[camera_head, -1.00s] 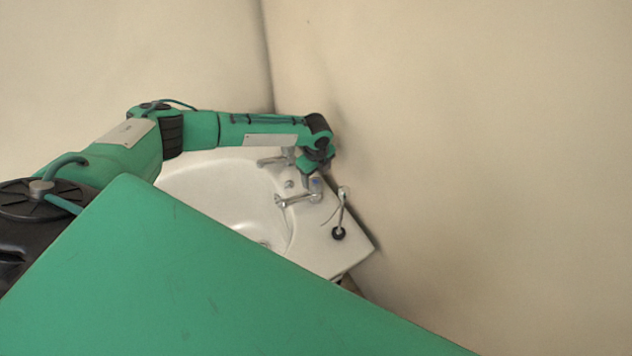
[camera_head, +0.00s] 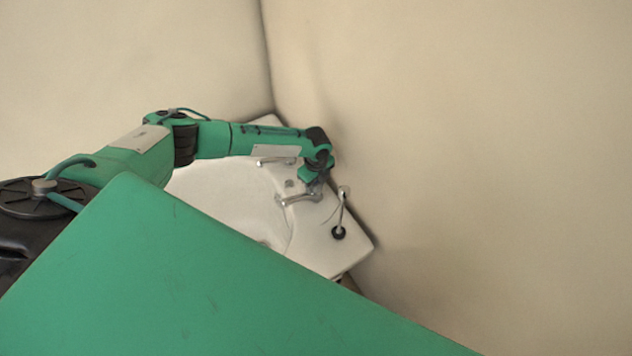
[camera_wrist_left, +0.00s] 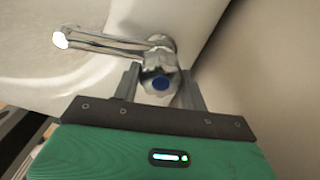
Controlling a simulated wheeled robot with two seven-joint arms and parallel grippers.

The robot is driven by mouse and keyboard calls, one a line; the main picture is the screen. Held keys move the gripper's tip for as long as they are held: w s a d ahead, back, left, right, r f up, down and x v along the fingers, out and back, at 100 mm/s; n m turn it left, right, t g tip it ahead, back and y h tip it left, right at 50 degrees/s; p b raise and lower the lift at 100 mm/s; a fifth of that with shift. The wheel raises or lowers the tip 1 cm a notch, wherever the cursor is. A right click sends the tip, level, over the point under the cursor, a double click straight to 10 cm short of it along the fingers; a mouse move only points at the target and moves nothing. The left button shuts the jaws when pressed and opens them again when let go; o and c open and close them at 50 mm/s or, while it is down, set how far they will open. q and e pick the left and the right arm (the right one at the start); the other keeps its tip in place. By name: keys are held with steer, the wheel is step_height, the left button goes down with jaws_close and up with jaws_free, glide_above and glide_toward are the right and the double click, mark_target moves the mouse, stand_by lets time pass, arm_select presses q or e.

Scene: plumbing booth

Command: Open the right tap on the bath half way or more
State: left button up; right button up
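The white bath (camera_head: 230,190) is a basin-like tub with two chrome taps on its rim in the corner. The nearer tap (camera_head: 300,197) has a spout pointing left; in the left wrist view this tap (camera_wrist_left: 110,42) has a knob with a blue cap (camera_wrist_left: 160,84). My left gripper (camera_head: 312,182) is over this tap. In the left wrist view its two fingers (camera_wrist_left: 160,80) stand apart, one on each side of the knob; firm contact is not clear. The farther tap (camera_head: 275,160) is partly behind my left arm. My right gripper is not in view.
A thin chrome fitting with a black base (camera_head: 339,232) stands on the rim, nearer than the taps. Plain walls (camera_head: 450,150) meet behind the bath, and the right wall is close to the rim and my gripper. My green body covers the lower left.

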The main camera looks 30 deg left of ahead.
arm_select(q)
steer(key=shift+n, duration=0.4)
steer(key=shift+n+p, duration=0.4)
steer(key=shift+n, duration=0.2)
steer(key=n+p, duration=0.1)
steer(key=n, duration=0.2)
steer(key=n+p, duration=0.3)
steer(key=n, duration=0.3)
steer(key=shift+w+n, duration=0.15)
steer(key=shift+n, duration=0.25)
steer(key=n+p, duration=0.2)
steer(key=n, duration=0.3)
steer(key=shift+a, duration=0.1)
steer(key=n+p, duration=0.2)
steer(key=n, duration=0.3)
steer(key=shift+w+a+n, duration=0.1)
steer(key=shift+n, duration=0.3)
steer(key=shift+p, duration=0.3)
steer(key=o, duration=1)
